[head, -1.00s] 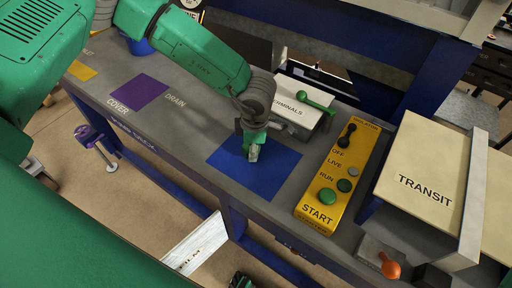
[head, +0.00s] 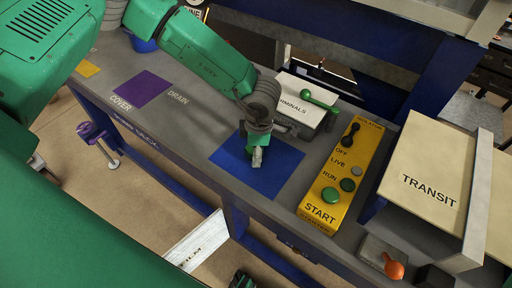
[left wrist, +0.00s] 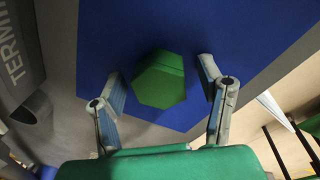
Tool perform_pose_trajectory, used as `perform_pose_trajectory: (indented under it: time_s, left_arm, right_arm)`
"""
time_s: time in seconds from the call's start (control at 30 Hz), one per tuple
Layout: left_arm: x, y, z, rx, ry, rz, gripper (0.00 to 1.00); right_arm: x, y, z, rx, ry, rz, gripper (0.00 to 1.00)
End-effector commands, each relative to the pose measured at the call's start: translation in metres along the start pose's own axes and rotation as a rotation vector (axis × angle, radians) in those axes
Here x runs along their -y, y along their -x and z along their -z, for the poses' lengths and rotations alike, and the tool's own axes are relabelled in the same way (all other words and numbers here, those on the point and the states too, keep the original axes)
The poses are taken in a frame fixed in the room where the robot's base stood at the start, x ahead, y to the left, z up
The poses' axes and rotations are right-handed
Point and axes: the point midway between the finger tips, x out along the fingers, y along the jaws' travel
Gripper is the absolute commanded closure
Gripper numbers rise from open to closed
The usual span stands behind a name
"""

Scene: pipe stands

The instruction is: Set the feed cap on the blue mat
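The feed cap is a green hexagonal piece (left wrist: 160,79). In the left wrist view it lies over the blue mat (left wrist: 110,40), between my left gripper's fingers, with a gap to each finger. My left gripper (left wrist: 162,76) is open around it. In the head view the left gripper (head: 257,157) points down at the middle of the blue mat (head: 285,165), and the cap cannot be clearly told apart there from the green gripper. The cap seems to rest on the mat. My right gripper is not in view.
A yellow control panel (head: 340,180) stands right of the mat. A white terminals box (head: 299,104) with a green lever (head: 318,98) stands close behind the gripper. A purple mat (head: 141,88) lies at the left. A cream TRANSIT box (head: 430,165) is at the right.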

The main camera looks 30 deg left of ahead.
Motion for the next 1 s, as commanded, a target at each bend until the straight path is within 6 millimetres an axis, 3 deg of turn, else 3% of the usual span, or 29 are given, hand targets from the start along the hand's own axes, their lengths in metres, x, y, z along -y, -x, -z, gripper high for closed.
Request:
perform_pose_trajectory:
  time_s: [0.37, 1.0]
  left_arm:
    - [0.0, 0.003, 0.0, 0.003, -0.001, 0.0, 0.37]
    - [0.001, 0.036, -0.003, 0.0, -0.002, -0.003, 0.37]
  right_arm:
    - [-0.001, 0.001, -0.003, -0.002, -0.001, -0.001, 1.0]
    - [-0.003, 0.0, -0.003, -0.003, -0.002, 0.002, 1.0]
